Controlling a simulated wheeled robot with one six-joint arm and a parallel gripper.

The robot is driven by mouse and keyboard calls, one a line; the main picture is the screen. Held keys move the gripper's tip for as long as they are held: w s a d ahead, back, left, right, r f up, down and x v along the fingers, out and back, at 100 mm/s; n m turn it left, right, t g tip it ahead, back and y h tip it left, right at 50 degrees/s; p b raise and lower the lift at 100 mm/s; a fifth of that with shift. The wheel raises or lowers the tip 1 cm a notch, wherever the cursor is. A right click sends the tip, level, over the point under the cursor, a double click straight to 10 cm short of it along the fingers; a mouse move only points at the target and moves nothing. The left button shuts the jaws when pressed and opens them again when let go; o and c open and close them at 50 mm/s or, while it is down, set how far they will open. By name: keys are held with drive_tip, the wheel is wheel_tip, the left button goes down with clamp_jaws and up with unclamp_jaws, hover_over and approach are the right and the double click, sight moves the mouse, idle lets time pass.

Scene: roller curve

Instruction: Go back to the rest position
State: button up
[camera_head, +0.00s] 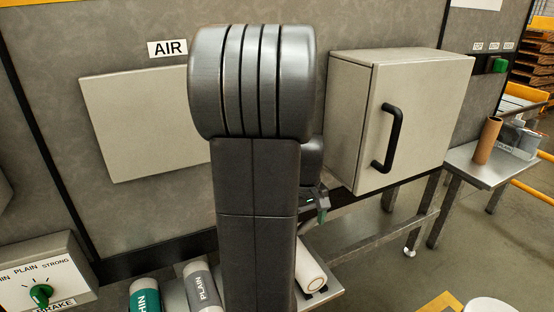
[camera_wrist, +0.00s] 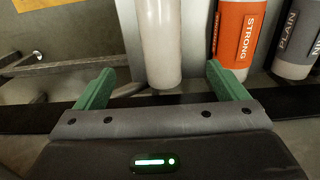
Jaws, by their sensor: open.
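My gripper (camera_wrist: 160,68) shows in the wrist view with its two green fingers spread wide apart. A white roll (camera_wrist: 158,45) appears between and beyond the fingertips; no finger touches it in that view. In the head view my gripper (camera_head: 321,206) is small and partly hidden behind my dark arm, which fills the middle of the picture. A pale roll (camera_head: 309,268) with a brown core lies on a metal ledge below it.
Rolls marked THIN (camera_head: 145,297) and PLAIN (camera_head: 203,287) lie at lower left, near a brake dial box (camera_head: 45,275). A handled cabinet (camera_head: 400,120) stands at right, beside a side table (camera_head: 490,170) with a brown tube (camera_head: 487,140). An orange STRONG roll (camera_wrist: 238,35) shows in the wrist view.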

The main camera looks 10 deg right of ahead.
wheel_tip(320, 180, down, 14)
drive_tip(key=shift+r+b, duration=0.25)
drive_tip(key=shift+b, duration=0.6)
drive_tip(key=shift+r+p, duration=0.85)
drive_tip(key=shift+f, duration=0.1)
